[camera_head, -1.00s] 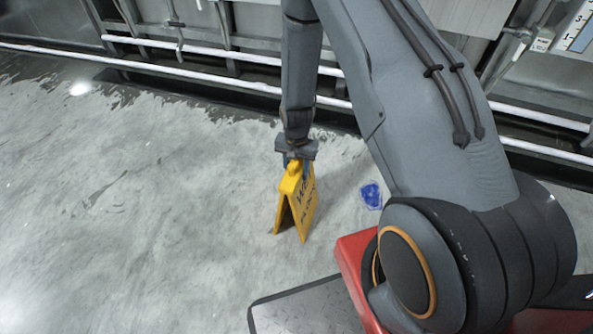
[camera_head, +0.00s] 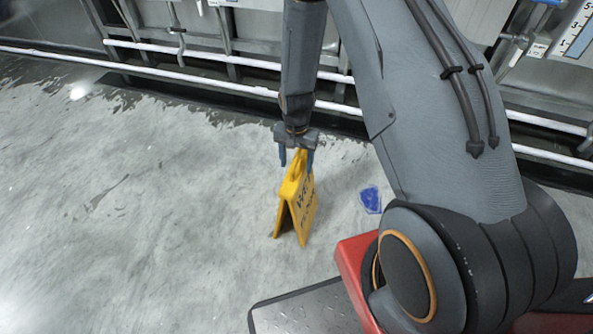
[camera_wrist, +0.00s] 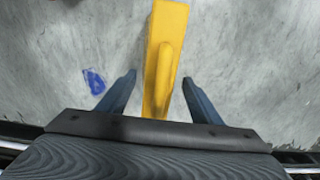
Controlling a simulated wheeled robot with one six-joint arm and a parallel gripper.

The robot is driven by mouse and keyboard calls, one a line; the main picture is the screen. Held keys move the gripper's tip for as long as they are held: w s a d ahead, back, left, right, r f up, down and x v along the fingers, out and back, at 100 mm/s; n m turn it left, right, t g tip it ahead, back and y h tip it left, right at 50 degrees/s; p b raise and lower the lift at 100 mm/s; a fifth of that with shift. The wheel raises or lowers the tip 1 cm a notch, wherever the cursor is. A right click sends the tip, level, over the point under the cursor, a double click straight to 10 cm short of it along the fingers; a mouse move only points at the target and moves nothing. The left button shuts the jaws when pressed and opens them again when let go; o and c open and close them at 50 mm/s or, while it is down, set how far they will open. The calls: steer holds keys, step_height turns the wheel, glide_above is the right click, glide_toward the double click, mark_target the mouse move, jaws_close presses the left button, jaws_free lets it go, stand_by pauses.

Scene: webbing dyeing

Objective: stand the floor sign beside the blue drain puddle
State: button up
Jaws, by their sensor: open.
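The yellow floor sign (camera_head: 304,212) stands upright, opened like a tent, on the wet grey floor. The blue drain puddle (camera_head: 371,199) lies a short way to its right, with bare floor between them. My gripper (camera_head: 296,166) is open at the top of the sign, its blue fingers on either side of the handle. In the wrist view the sign (camera_wrist: 160,65) lies between the two spread fingers (camera_wrist: 157,95), with gaps on both sides. The puddle also shows in the wrist view (camera_wrist: 95,81), left of the sign.
A white pipe rail (camera_head: 215,82) and a dark gutter run along the wall at the back. My red base and metal deck fill the lower right. The floor to the left of the sign is clear.

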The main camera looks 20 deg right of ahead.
step_height(320, 180, up, 6)
steer(key=shift+f+p, duration=0.2)
steer(key=shift+p, duration=0.15)
steer(key=s+a+r+n, duration=0.1)
steer(key=a+r, duration=0.1)
steer(key=r, duration=0.4)
steer(key=s+a+r+n, duration=0.1)
steer(key=s+a+r, duration=0.1)
steer(key=r, duration=0.3)
steer(key=s+a+r+n, duration=0.2)
steer(key=s+r+n, duration=0.2)
steer(key=s+r, duration=0.6)
steer(key=s+a+r+n, duration=0.3)
steer(key=s+r+n, duration=0.1)
steer(key=s+r, duration=0.7)
steer(key=shift+s+a+y, duration=0.3)
steer(key=shift+s+a, duration=0.05)
steer(key=shift+s, duration=0.3)
steer(key=shift+r, duration=0.1)
steer(key=d+r+m+p, duration=0.2)
steer(key=d+r+p, duration=0.7)
steer(key=p, duration=0.9)
steer(key=shift+d+r+m, duration=0.2)
steer(key=shift+r+m, duration=0.2)
steer(key=shift+r, duration=0.25)
